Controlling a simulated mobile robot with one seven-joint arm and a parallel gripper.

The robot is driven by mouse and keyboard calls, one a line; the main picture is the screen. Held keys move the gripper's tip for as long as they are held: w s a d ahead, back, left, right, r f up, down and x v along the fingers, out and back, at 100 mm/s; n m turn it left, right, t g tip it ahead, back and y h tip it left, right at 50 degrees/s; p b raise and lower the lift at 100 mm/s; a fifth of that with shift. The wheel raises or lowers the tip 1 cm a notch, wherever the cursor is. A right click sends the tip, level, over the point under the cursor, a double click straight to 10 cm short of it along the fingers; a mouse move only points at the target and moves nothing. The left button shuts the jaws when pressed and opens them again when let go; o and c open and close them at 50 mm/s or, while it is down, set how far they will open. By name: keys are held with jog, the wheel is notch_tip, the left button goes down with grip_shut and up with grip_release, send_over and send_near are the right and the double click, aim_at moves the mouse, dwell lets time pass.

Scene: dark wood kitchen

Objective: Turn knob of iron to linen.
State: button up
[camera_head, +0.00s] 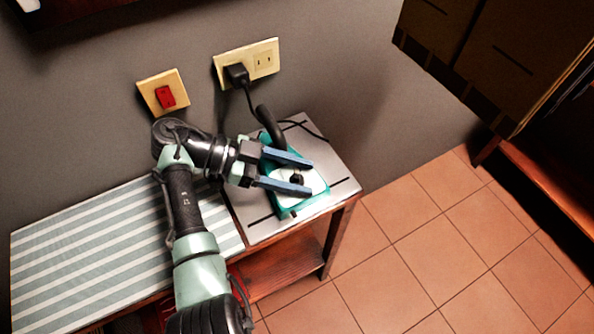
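The iron (313,181) is teal and white and lies on the grey metal end (338,171) of an ironing table. Its dark handle (270,124) and cord rise at the back. A small dark knob (296,180) shows on the iron's white top. My gripper (306,176) is over the iron with its two blue fingers spread apart. The knob appears between the fingers in this view. I cannot tell whether the fingers touch it or how high they are above it. The knob's setting marks are too small to read, and part of the iron is hidden by my fingers.
A striped cloth top (90,250) covers the table's left part. A plug with a black cord sits in the wall socket (262,60). A red switch (165,97) is on the wall. A dark cabinet (500,50) hangs at the upper right. Tiled floor (440,240) is clear.

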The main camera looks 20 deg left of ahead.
jog(key=shift+a+r, duration=0.1)
jog(key=shift+a+r, duration=0.25)
jog(key=shift+a, duration=0.1)
jog(key=p+v, duration=0.2)
jog(key=v, duration=1)
jog(key=shift+s+f, duration=0.15)
